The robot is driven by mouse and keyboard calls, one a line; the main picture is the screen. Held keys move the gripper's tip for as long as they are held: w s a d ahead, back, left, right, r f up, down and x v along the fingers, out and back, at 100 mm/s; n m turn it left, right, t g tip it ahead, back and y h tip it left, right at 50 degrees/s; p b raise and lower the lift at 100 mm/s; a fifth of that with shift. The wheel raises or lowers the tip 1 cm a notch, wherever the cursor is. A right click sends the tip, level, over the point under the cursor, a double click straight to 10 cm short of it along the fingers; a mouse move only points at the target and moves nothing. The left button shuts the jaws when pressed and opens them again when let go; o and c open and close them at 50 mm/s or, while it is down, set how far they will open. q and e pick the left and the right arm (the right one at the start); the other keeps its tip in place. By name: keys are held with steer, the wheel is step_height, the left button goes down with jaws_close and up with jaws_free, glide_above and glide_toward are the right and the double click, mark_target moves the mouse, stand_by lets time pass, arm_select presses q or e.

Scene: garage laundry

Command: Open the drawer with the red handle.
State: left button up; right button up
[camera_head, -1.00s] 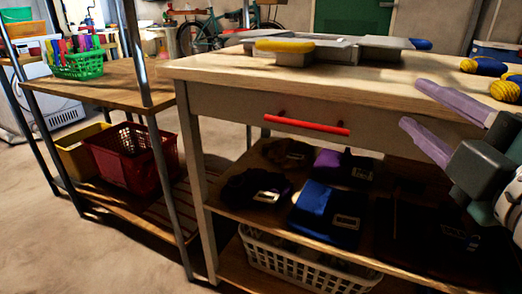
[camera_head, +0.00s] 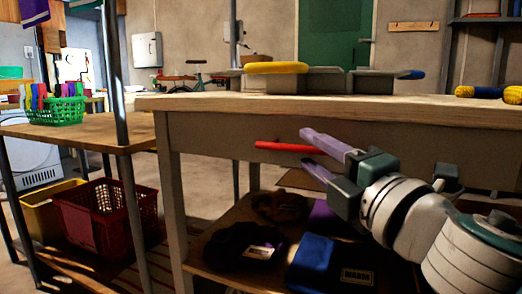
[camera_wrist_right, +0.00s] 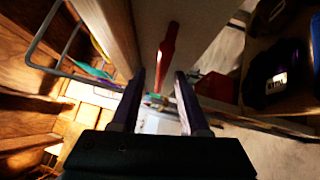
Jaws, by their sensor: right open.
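The red handle (camera_head: 284,147) is a horizontal bar on the front of the drawer (camera_head: 225,137) under the wooden worktop. The drawer looks shut. My right gripper (camera_head: 318,152) has its two purple fingers apart, one above the other, at the right end of the handle. In the right wrist view the handle (camera_wrist_right: 167,45) shows beyond and between the open fingertips (camera_wrist_right: 160,78). I cannot tell whether the fingers touch it. My left gripper is not in view.
The worktop (camera_head: 400,106) overhangs the drawer closely above my right gripper. Folded dark and blue clothes (camera_head: 325,262) lie on the shelf below. A metal rack with a red basket (camera_head: 108,215) and green basket (camera_head: 57,111) stands at left.

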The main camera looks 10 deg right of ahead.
steer(key=shift+x, duration=0.95)
jaws_close()
stand_by(0.8)
